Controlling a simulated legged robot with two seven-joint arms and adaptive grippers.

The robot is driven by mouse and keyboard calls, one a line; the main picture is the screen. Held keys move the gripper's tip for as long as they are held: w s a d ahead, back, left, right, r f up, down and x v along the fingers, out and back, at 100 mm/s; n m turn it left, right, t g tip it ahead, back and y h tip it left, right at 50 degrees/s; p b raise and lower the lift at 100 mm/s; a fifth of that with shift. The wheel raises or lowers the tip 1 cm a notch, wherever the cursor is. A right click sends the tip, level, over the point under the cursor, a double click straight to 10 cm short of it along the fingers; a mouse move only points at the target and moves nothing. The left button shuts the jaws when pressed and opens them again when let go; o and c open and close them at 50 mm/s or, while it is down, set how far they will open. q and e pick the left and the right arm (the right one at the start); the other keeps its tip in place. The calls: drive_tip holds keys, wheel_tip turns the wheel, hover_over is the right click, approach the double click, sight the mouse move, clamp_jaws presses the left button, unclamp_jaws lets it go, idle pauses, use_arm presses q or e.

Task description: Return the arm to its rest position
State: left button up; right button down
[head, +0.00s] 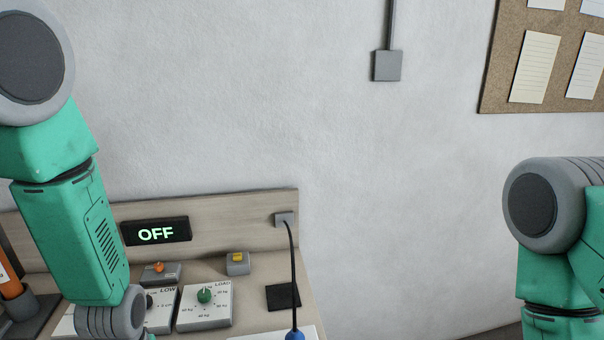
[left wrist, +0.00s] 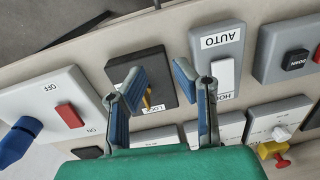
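My left arm (head: 68,230) comes down at the left of the head view, in front of the bench, and its gripper is below the frame there. In the left wrist view my left gripper (left wrist: 158,75) is open, its two blue-grey fingers apart with nothing held between them. Beyond the fingers is a dark lock panel (left wrist: 122,68) with a brass-coloured key (left wrist: 147,98); I cannot tell how far the fingers are from it. My right arm (head: 545,215) is at the right edge of the head view, with its gripper out of frame.
The bench backboard (head: 250,205) carries a display (head: 156,232) reading OFF. A green dial (head: 205,296), a yellow button (head: 237,257) and a black cable (head: 294,265) are near my left arm. An AUTO rocker (left wrist: 222,75) and a red switch (left wrist: 69,116) flank the lock.

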use_arm(q)
drive_tip(key=s+f+m, duration=0.1)
drive_tip(key=s+f, duration=0.4)
drive_tip(key=s, duration=0.5)
drive_tip(key=s+f+m, duration=0.1)
drive_tip(key=s+f, duration=0.5)
drive_tip(key=s, duration=0.5)
drive_tip(key=w+f+b, duration=0.4)
drive_tip(key=f+b, duration=1)
drive_tip(key=b, duration=0.1)
drive_tip(key=shift+d+f+m+t+h+b, duration=0.25)
drive_tip(key=shift+d+m+t+h+b, duration=0.05)
drive_tip(key=shift+d+m+b, duration=0.1)
